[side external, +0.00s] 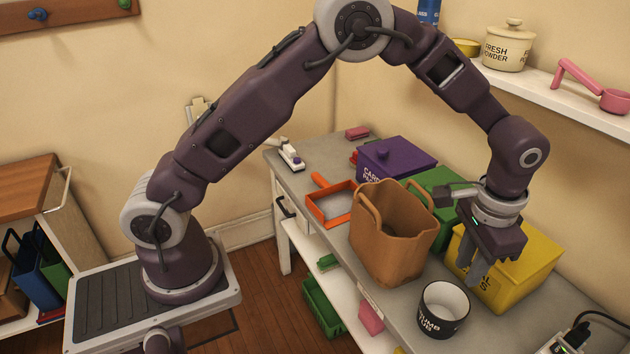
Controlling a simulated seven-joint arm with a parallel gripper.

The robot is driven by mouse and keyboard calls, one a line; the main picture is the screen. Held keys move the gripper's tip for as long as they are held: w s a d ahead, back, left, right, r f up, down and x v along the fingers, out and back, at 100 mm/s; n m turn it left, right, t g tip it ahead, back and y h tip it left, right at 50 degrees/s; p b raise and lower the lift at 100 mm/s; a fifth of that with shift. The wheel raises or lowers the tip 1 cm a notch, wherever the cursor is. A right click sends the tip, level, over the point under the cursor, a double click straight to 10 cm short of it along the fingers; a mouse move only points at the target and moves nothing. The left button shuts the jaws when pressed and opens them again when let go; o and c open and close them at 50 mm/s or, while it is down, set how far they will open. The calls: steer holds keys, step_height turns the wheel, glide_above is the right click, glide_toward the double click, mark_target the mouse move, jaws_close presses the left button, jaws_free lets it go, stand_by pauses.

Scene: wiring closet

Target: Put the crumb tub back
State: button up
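The crumb tub (437,322) is a round, dark tub with a white inside and white lettering, partly readable. It stands upright and looks empty on the grey bench near its front edge. My gripper (463,270) points down above and behind the tub, in front of the yellow box. Its two fingers look apart with nothing between them. The gripper does not touch the tub.
A tan bin with handles (385,240) stands left of the tub. The yellow box (525,265), a green box (432,182) and a purple box (397,163) line the wall. An orange frame (330,217) lies farther left. A wall shelf (560,100) holds a cream canister (507,50).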

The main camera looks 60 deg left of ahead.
steer(key=s+a+r+n+t, duration=0.1)
steer(key=s+a+r, duration=0.4)
steer(key=r, duration=0.4)
steer(key=s+a+r+n+t, duration=0.1)
steer(key=s+a+r, duration=0.45)
steer(key=r, duration=0.25)
steer(key=s+a+n+t, duration=0.1)
steer(key=s+a, duration=0.1)
steer(key=s, duration=0.6)
steer(key=s+a+n+t, duration=0.1)
steer(key=s+a, duration=0.2)
steer(key=s, duration=0.6)
steer(key=shift+s+a+r+t, duration=0.15)
steer(key=shift+s+r+t, duration=0.05)
steer(key=shift+r+t, duration=0.15)
